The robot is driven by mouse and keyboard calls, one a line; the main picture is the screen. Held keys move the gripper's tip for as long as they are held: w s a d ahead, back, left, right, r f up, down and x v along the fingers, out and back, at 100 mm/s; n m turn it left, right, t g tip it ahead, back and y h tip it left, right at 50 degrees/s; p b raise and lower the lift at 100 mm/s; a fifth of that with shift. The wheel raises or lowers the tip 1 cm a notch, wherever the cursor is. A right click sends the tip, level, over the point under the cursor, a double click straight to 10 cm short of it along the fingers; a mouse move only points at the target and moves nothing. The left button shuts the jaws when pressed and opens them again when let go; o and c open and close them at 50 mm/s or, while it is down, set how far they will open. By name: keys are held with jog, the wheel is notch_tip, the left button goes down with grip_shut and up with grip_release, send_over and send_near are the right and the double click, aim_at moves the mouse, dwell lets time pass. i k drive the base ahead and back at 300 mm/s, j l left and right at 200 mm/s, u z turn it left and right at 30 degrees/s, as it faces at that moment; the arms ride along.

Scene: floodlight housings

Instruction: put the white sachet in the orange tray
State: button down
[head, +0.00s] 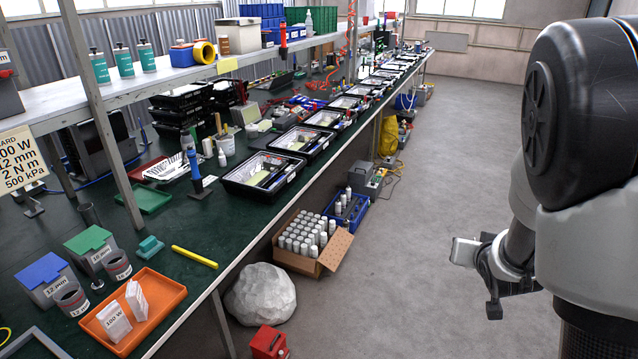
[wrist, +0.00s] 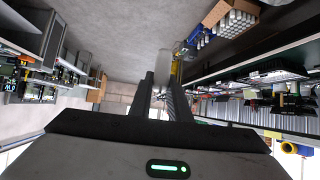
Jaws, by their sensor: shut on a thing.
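The orange tray (head: 165,298) lies on the green bench top at the lower left. Two white packets stand in it, one (head: 114,322) marked "100 W" and one (head: 137,301) behind it. My gripper (head: 484,254) is over the aisle at the right, well away from the tray. A pale, block-like white sachet (head: 465,252) shows at its tip. In the wrist view my gripper's dark fingers (wrist: 163,85) are close together, shut on it.
Left of the tray stand grey bins with blue (head: 40,271) and green (head: 88,240) lids and two grey cups. A yellow bar (head: 195,257) and a teal block (head: 150,247) lie behind it. A shelf post (head: 105,120) rises nearby.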

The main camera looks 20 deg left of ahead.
aim_at(161, 296)
jog(key=i+u, duration=0.6)
jog(key=u, duration=0.15)
jog(key=i+u, duration=0.25)
jog(key=u, duration=0.15)
jog(key=i+u, duration=0.3)
jog(key=i+l+u, duration=0.15)
jog(key=u, duration=0.15)
